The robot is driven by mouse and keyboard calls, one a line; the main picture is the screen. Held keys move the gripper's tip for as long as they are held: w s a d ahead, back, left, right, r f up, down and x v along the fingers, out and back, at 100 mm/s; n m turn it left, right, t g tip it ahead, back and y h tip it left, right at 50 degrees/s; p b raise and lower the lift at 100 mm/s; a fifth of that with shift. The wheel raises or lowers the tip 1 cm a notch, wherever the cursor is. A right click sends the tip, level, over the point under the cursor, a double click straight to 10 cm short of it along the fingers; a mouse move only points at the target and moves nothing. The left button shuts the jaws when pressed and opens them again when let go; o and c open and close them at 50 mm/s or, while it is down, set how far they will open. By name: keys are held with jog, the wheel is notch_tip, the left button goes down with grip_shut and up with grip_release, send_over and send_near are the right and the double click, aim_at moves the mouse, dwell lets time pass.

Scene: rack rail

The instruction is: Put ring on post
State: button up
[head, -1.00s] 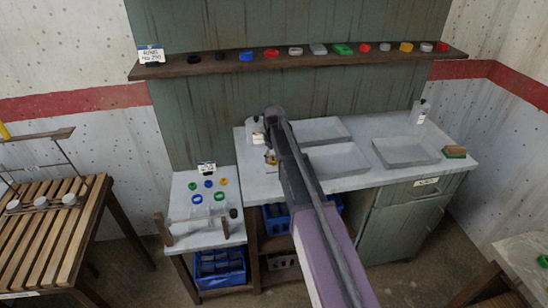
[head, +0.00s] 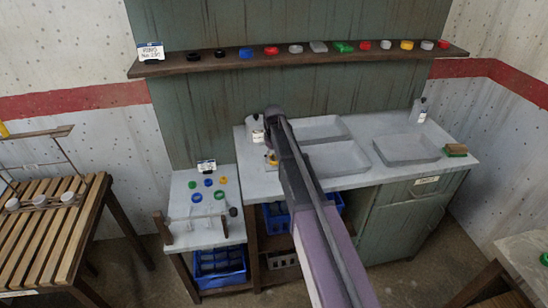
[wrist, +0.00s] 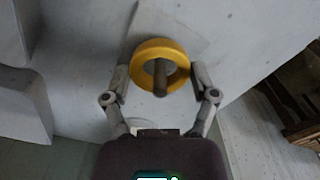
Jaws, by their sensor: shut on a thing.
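In the wrist view, my gripper (wrist: 159,76) has its fingers on either side of a yellow ring (wrist: 141,53) and is shut on it. A brownish, round post (wrist: 160,82) shows through the ring's hole, and its end overlaps the ring's lower rim. The ring appears to be around the post; how far down it sits I cannot tell. In the head view, the yellow ring (head: 271,157) shows small at the left part of the grey counter, beside my arm. My arm hides most of the gripper there, and the post cannot be made out.
A white container (head: 255,130) stands close behind the ring. Grey trays (head: 335,160) lie to the right on the counter (head: 357,183). A low side table (head: 182,192) at left holds several small coloured rings. A wall shelf (head: 300,54) bears a row of coloured items.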

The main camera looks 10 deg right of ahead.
jog(key=shift+f+b, duration=0.6)
jog(key=shift+b, duration=0.05)
dwell(0.8)
jog(key=o, duration=0.9)
jog(key=shift+c, duration=0.2)
jog(key=shift+r, duration=0.15)
jog(key=shift+r+p, duration=5.4)
jog(key=shift+p, duration=0.15)
jog(key=s+m, duration=0.6)
jog(key=s, duration=2.3)
